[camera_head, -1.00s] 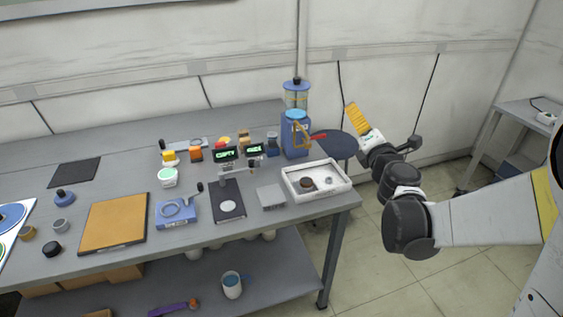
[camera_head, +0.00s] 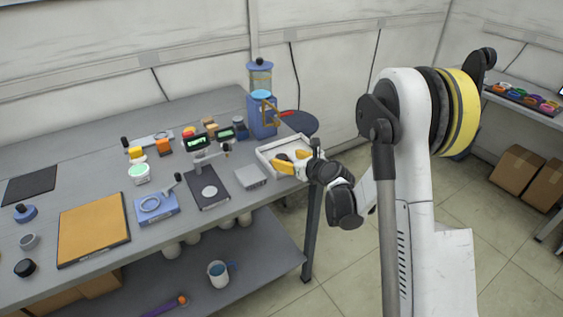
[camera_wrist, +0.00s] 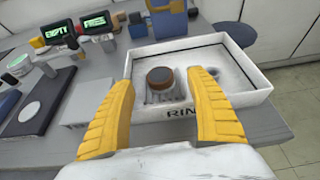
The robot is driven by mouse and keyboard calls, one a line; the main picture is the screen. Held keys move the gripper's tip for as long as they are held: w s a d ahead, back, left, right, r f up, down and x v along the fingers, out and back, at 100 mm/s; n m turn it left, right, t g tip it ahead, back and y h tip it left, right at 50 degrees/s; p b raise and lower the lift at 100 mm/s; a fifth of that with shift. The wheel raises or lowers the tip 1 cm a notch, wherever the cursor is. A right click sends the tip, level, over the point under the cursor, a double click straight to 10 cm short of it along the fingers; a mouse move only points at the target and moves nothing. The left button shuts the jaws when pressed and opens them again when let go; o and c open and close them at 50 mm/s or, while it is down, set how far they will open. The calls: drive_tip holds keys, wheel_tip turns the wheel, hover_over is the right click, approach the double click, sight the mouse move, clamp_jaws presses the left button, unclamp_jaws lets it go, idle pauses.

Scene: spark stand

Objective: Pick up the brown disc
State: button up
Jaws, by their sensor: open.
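The brown disc (camera_wrist: 160,77) shows in the wrist view inside the white tray (camera_wrist: 257,80), toward its near left part. It appears to rest on a grey ribbed piece, and its top is dark with a brown rim. My gripper (camera_wrist: 162,108) is open, its two yellow fingers apart with the disc seen between and beyond them. The fingers do not appear to touch it. In the head view my gripper (camera_head: 290,160) is over the tray (camera_head: 266,162) at the table's right end, and it hides the disc there.
A light grey-white shape (camera_wrist: 203,85) lies in the tray right of the disc. A grey block (camera_head: 250,176) stands left of the tray. A blue dispenser (camera_head: 262,117) stands behind it. Small displays (camera_head: 196,141) and a blue holder (camera_head: 156,206) are further left.

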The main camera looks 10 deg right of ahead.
sight(280, 155)
drive_tip(key=b+x, duration=0.1)
drive_tip(key=x, duration=0.3)
drive_tip(key=shift+w+a+f, duration=0.1)
drive_tip(key=shift+w+f, duration=0.15)
drive_tip(key=shift+w, duration=0.05)
drive_tip(key=shift+r, duration=0.1)
clamp_jaws()
drive_tip(key=shift+r, duration=0.15)
